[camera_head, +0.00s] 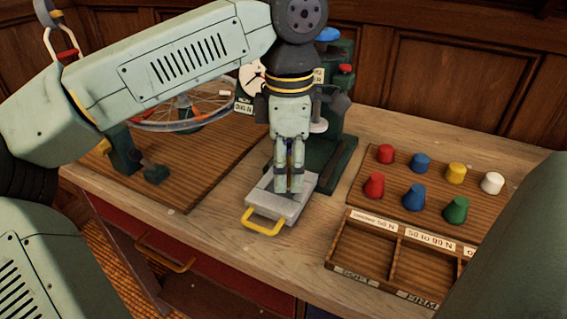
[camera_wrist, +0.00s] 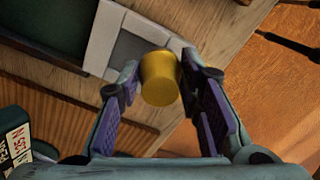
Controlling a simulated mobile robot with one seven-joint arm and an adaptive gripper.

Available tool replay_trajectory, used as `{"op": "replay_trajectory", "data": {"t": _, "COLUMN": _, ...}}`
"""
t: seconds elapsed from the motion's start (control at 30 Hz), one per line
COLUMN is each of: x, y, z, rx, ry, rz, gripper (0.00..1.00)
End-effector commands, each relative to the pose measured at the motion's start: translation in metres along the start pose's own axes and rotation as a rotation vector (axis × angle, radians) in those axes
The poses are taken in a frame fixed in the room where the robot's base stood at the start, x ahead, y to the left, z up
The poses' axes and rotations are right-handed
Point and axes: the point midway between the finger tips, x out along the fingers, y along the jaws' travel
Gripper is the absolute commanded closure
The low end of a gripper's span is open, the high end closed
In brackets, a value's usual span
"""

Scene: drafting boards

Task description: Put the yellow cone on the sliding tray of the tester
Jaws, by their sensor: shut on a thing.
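My gripper (camera_head: 289,186) points down over the sliding tray (camera_head: 296,208) of the green tester (camera_head: 336,150). In the wrist view my gripper (camera_wrist: 161,85) is shut on a yellow cone (camera_wrist: 161,78), with a finger on each side. The tray (camera_wrist: 101,40) shows just beyond the cone there. In the head view the fingers hide the held cone. I cannot tell whether the cone touches the tray. The tray is pulled out towards the front and has a yellow handle (camera_head: 262,222). Another yellow cone (camera_head: 456,173) stands on the wooden board at the right.
Red (camera_head: 375,186), blue (camera_head: 414,197), green (camera_head: 456,210) and white (camera_head: 492,183) cones stand on the board (camera_head: 394,207). A labelled compartment box (camera_head: 385,247) lies in front of it. A spoked wheel (camera_head: 182,122) on a stand is at the left.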

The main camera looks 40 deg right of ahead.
Motion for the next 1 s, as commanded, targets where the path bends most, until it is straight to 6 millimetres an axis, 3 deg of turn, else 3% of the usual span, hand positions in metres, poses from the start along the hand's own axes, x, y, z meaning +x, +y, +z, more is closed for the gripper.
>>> {"op": "replay_trajectory", "data": {"t": 0.37, "x": 0.002, "y": 0.035, "z": -0.006, "rx": -0.001, "ry": -0.001, "rz": -0.002, "gripper": 0.95}}
{"op": "replay_trajectory", "data": {"t": 0.6, "x": 0.037, "y": 0.033, "z": -0.006, "rx": 0.001, "ry": 0.000, "rz": -0.001, "gripper": 0.95}}
{"op": "replay_trajectory", "data": {"t": 1.0, "x": 0.045, "y": 0.033, "z": -0.006, "rx": 0.000, "ry": 0.000, "rz": 0.000, "gripper": 0.95}}
